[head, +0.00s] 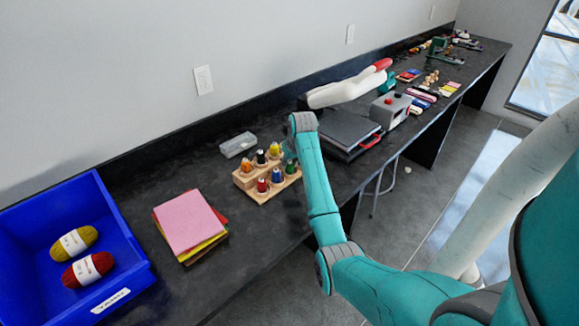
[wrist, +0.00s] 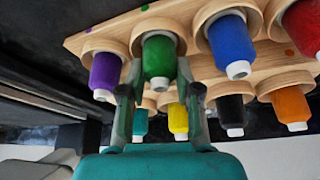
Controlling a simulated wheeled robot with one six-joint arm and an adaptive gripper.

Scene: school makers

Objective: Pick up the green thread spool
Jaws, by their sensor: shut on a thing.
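The green thread spool (wrist: 159,60) is in the wrist view, with its white end toward the camera and its other end in a round cup of the wooden rack (wrist: 95,36). My gripper (wrist: 160,92) has one finger on each side of the spool and is shut on it. In the head view the rack (head: 262,195) stands on the dark counter, and the green spool (head: 290,168) shows at its right end beside my arm. My gripper's fingers are hidden there. I cannot tell whether the spool is lifted from its cup.
Purple (wrist: 105,72), blue (wrist: 230,42) and several other spools stand close around the green one. A clear box (head: 238,145) lies behind the rack, coloured sheets (head: 190,222) and a blue bin (head: 125,235) to its left. A dark flat machine (head: 347,130) stands to the right.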

